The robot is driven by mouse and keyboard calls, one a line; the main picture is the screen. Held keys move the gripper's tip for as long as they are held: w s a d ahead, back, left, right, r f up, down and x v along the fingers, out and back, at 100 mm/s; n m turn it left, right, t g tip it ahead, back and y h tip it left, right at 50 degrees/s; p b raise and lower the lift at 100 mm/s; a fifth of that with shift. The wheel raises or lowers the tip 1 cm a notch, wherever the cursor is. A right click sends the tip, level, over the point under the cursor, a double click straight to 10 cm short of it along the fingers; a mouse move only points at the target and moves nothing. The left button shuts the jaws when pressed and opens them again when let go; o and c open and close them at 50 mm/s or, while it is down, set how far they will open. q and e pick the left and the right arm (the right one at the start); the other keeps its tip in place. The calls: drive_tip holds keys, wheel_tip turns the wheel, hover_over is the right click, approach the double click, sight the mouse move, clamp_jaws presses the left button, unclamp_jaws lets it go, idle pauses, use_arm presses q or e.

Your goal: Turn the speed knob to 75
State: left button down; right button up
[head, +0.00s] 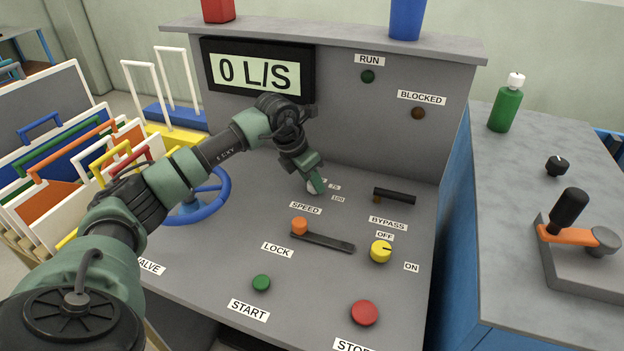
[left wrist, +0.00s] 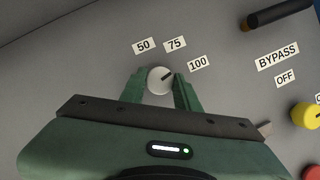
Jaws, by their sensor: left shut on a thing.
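The speed knob (left wrist: 157,84) is a small round white knob with a dark pointer line. In the left wrist view the line points up and right, between the labels 75 (left wrist: 175,43) and 100 (left wrist: 198,63), closer to 100. The 50 label (left wrist: 143,46) is further left. My left gripper (head: 316,188) is shut on the knob, one green finger on each side. In the head view it mostly hides the knob behind the SPEED label (head: 306,208). The display (head: 258,71) reads 0 L/S. My right gripper is not in view.
Around the knob are a black bypass handle (head: 395,196), an orange-ended lock lever (head: 325,242), a yellow knob (head: 381,251), a green start button (head: 261,283), a red stop button (head: 364,312) and a blue valve wheel (head: 221,183). The RUN (head: 368,76) and BLOCKED (head: 418,113) lamps look dark.

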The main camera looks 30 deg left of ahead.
use_arm(q)
drive_tip(key=n+y, duration=0.1)
drive_tip(key=n, duration=0.2)
drive_tip(key=shift+d, duration=0.1)
drive_tip(key=shift+n+y+b, duration=0.45)
drive_tip(key=shift+n+y, duration=0.25)
drive_tip(key=shift+n, duration=0.9)
drive_tip(key=shift+r, duration=0.1)
drive_tip(key=c, duration=1)
unclamp_jaws()
drive_tip(key=shift+c, duration=0.2)
drive_tip(key=b+v, duration=0.1)
drive_tip(key=v, duration=0.6)
drive_tip(key=shift+s+r, duration=0.2)
drive_tip(key=shift+r, duration=0.1)
drive_tip(key=shift+d, duration=0.1)
